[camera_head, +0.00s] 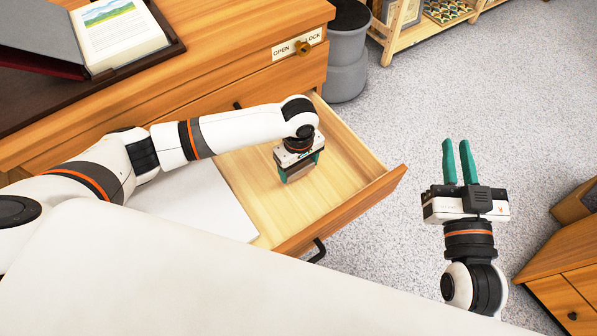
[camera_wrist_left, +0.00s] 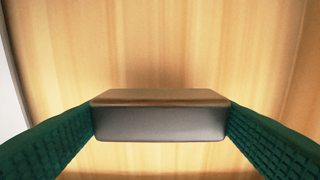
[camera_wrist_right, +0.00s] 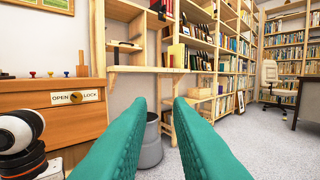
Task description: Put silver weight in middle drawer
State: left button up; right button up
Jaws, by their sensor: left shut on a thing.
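The silver weight (camera_wrist_left: 160,123) is a small grey block with a brownish top face in the left wrist view. My left gripper (camera_head: 298,172) is shut on it, with a green finger on each side. In the head view the weight (camera_head: 299,174) shows between the fingers, inside the open drawer (camera_head: 350,182). Whether it touches the drawer floor I cannot tell. The drawer is pulled out from the wooden desk and has a pale wood floor. My right gripper (camera_head: 459,162) is open and empty over the carpet, right of the drawer.
White paper (camera_head: 200,203) lies in the drawer's left part. An open book (camera_head: 118,32) rests on the desk top. A lock plate (camera_head: 298,45) marked OPEN and LOCK is on the desk front. A grey bin (camera_head: 347,55) stands behind the drawer, and a wooden cabinet (camera_head: 565,275) is at lower right.

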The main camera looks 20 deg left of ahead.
aim_at(299, 166)
pick_arm(q)
notch_tip(299, 166, down, 3)
jog(key=shift+f+b, duration=0.1)
jog(key=shift+b, duration=0.6)
pick_arm(e)
jog(key=r+t, duration=0.1)
jog(key=r, duration=0.1)
jog(key=s+r+t+y, duration=0.1)
jog(key=r+t, duration=0.2)
jog(key=shift+s+a+r+y, duration=0.25)
jog(key=shift+s+r+y, duration=0.05)
pick_arm(q)
jog(key=shift+f, duration=0.1)
pick_arm(e)
jog(key=shift+f, duration=0.1)
pick_arm(q)
jog(key=o, duration=1.2)
jog(key=shift+f, duration=0.1)
jog(key=shift+o, duration=0.2)
pick_arm(e)
jog(key=shift+w+f, duration=0.1)
jog(key=shift+f, duration=0.05)
